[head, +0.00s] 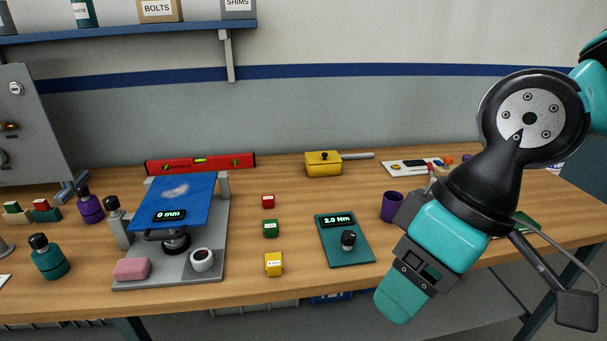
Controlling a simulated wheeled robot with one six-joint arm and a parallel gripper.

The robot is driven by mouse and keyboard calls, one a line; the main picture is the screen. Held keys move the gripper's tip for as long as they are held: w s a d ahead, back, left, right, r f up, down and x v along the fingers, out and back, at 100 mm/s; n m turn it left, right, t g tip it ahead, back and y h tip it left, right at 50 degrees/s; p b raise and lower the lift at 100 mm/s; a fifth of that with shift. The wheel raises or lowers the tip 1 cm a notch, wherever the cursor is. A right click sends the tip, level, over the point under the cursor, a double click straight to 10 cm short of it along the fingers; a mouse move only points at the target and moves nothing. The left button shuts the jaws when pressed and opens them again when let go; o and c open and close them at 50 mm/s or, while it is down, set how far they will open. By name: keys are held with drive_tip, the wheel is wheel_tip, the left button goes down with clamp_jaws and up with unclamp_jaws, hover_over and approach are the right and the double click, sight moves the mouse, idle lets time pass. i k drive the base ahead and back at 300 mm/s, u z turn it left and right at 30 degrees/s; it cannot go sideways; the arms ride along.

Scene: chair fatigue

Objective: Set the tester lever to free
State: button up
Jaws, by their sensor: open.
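The tester (215,235) stands on the left of the bench in the head view. It has a grey base, a tilted blue panel (182,195) and a small display reading 0 mm. A grey upright with a black knob (112,203) at its left side looks like the lever. It stands nearly upright, and no free marking is legible. My gripper (395,300) is at the lower right, in front of the bench edge and well away from the tester. It is open, seen side-on, with nothing visible in it.
A pink block (132,269) and a white cup (202,260) sit on the tester's base. Purple (89,207) and teal (48,258) bottles stand left of it. Small red, green and yellow blocks (273,264) and a torque meter (346,252) lie between tester and gripper.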

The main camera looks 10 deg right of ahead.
sight(430, 164)
drive_tip(key=z, duration=0.65)
drive_tip(key=k, duration=0.65)
drive_tip(key=u, duration=0.55)
drive_tip(key=i, duration=1.8)
drive_tip(key=z, duration=0.55)
